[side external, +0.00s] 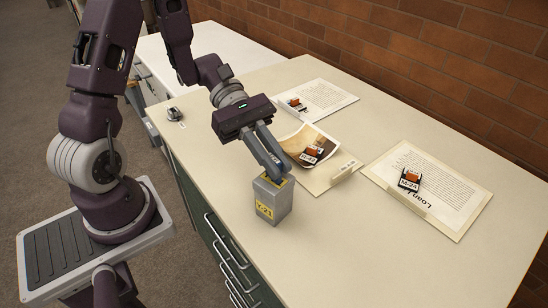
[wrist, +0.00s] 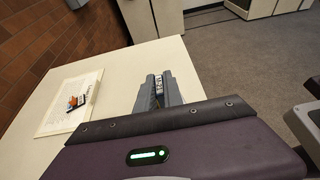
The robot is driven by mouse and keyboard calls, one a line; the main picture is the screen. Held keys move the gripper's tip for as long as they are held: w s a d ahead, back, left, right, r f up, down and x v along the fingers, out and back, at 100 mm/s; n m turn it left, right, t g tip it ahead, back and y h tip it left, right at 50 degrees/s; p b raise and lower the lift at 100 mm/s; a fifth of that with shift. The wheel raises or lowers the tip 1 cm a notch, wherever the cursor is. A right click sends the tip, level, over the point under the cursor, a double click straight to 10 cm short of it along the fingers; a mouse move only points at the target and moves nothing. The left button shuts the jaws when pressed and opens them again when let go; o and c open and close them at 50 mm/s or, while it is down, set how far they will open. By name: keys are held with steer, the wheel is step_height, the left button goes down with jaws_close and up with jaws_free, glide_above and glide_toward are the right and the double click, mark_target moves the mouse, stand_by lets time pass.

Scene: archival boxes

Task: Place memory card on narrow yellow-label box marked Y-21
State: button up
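A narrow grey box (side external: 273,202) stands upright near the table's front edge, with a yellow label marked Y-21 on its side and yellow on its top. My gripper (side external: 281,176) points down at the box top, its fingertips at or just above it. In the wrist view my gripper (wrist: 158,92) has its fingers close together on a small dark piece with a white label, which looks like the memory card (wrist: 159,86). In the side view the fingers hide this piece. I cannot tell whether it touches the box.
Three papers lie on the table, at the back (side external: 330,97), in the middle (side external: 318,178) and at the right (side external: 455,190). Each bears a small black labelled piece with an orange block. A small grey object (side external: 174,114) lies at the left edge. The front right of the table is clear.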

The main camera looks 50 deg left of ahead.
steer(key=o, duration=0.3)
steer(key=shift+o, duration=0.2)
steer(key=shift+r, duration=0.15)
steer(key=v, duration=1.2)
steer(key=s+d+r+m+t+y, duration=0.2)
steer(key=s+m+y, duration=0.3)
steer(key=m, duration=0.4)
steer(key=s+d+r+m+t+y, duration=0.2)
steer(key=s+r+m+t+y, duration=0.1)
steer(key=s+m+y, duration=0.3)
steer(key=shift+s+d+r+m+t+y, duration=0.35)
steer(key=shift+r+m+y, duration=0.15)
steer(key=shift+m+y, duration=0.9)
